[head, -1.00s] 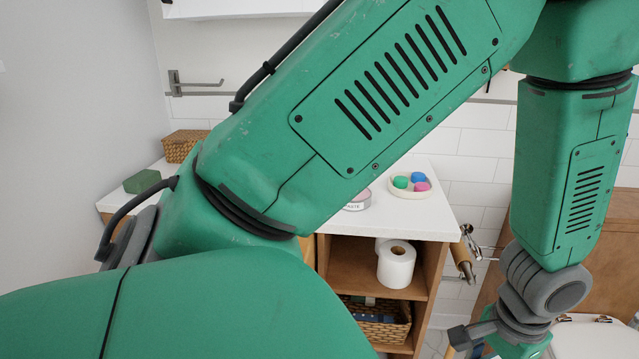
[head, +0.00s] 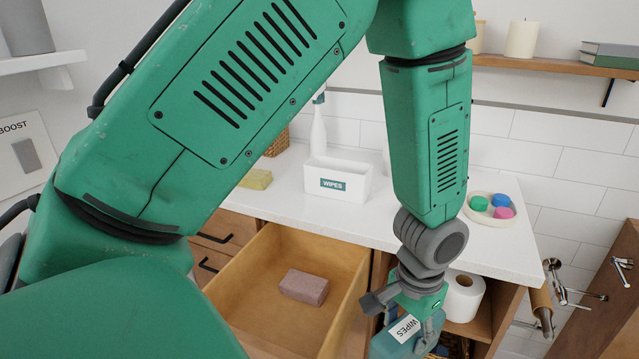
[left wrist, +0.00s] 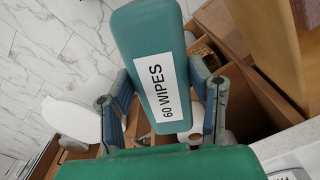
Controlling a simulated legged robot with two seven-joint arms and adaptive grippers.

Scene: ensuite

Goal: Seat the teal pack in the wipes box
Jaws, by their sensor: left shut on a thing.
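The wipes box (head: 350,186) is a white open-topped box with a teal WIPES label, upright on the white counter (head: 300,215) in the head view. My left gripper (head: 408,315) is in front of the counter edge, right of the open drawer, and apart from the box. It is shut on the teal pack (head: 386,347), which is partly cut off at the bottom of the head view. In the left wrist view the pack (left wrist: 140,40), with its white "60 WIPES" label, sits between the two fingers (left wrist: 163,103). My right gripper is out of view.
An open wooden drawer (head: 250,325) holds a pinkish-brown block (head: 304,286). A round tray (head: 470,212) with coloured pieces stands on the counter's right. A spray bottle (head: 318,135) is behind the box, a yellow-green sponge (head: 257,179) left of it. A paper roll (head: 463,296) sits below the counter.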

